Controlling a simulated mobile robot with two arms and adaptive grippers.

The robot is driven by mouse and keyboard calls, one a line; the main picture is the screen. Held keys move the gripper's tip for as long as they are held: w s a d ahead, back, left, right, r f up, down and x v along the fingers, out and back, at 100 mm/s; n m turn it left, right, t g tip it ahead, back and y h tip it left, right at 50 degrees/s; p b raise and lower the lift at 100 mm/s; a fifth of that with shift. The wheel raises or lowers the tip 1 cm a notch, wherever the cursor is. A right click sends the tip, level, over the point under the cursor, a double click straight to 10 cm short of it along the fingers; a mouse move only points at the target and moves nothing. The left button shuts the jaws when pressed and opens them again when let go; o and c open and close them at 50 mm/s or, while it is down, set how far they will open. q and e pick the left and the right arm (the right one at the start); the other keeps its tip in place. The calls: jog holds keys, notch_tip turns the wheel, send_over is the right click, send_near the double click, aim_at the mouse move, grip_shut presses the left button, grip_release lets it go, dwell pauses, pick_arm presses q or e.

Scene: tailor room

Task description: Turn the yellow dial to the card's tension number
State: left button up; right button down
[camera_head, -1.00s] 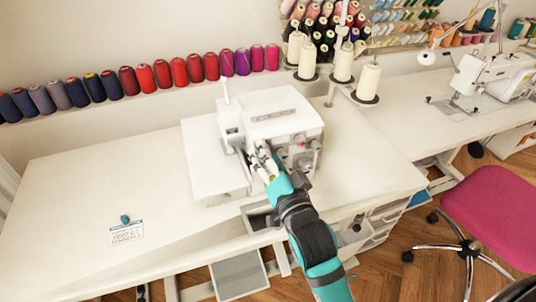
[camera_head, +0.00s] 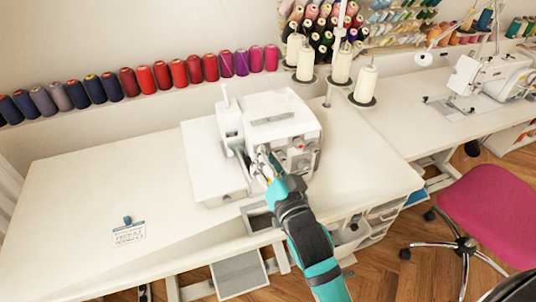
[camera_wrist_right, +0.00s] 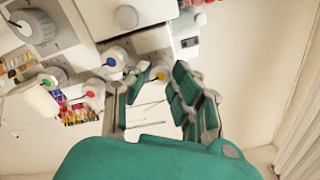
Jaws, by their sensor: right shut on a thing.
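The white overlock machine (camera_head: 270,118) stands on the desk. In the head view my right gripper (camera_head: 264,166) is at the machine's front and covers that dial. The card (camera_head: 129,236) lies on the desk at the left under a small blue object; its print is too small to read surely. My left gripper is out of view.
Cream thread cones (camera_head: 340,66) stand behind the machine. A row of spools (camera_head: 162,76) lines the wall. Another sewing machine (camera_head: 492,78) and a pink chair (camera_head: 490,212) are at the right. The desk's left part (camera_head: 90,185) is mostly clear.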

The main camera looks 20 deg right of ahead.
jog(key=shift+r+n+p, duration=0.15)
jog(key=shift+n+p, duration=0.9)
jog(key=shift+n, duration=0.45)
jog(key=c, duration=1.1)
grip_release()
jog(key=s, duration=1.2)
jog(key=shift+d, duration=0.15)
